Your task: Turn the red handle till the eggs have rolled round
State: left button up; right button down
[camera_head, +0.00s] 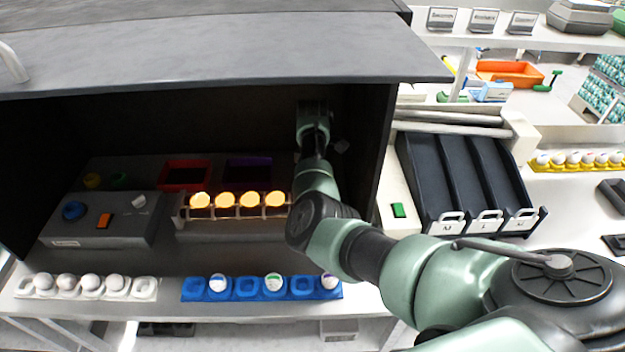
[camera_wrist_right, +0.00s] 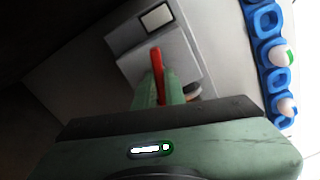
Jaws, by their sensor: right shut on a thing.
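Several eggs (camera_head: 225,201) glow orange in a row on the roller rack (camera_head: 234,217) inside the dark box. The red handle (camera_wrist_right: 157,62) shows in the right wrist view, upright between the fingers of my right gripper (camera_wrist_right: 159,88), which is shut on it. In the head view my right arm reaches into the box at the right end of the rack and hides the handle; the fingertips cannot be made out there. My left gripper is not in view.
A grey control box (camera_head: 105,228) with a blue knob and orange switch stands left of the rack. A white tray (camera_head: 145,289) and a blue tray (camera_head: 247,287), both holding eggs, lie in front. The hood (camera_head: 200,50) overhangs from above. Red (camera_head: 184,176) and purple bins (camera_head: 248,170) sit behind.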

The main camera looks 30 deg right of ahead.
jog(key=m+p, duration=0.1)
jog(key=m, duration=0.2)
jog(key=shift+s, duration=0.1)
jog(key=m, duration=0.3)
jog(key=shift+f+m+p, duration=0.1)
jog(key=shift+m+p, duration=0.2)
jog(key=shift+p, duration=0.1)
jog(key=m, duration=0.6)
jog(key=shift+m, duration=2.7)
jog(key=c, duration=1.5)
grip_release()
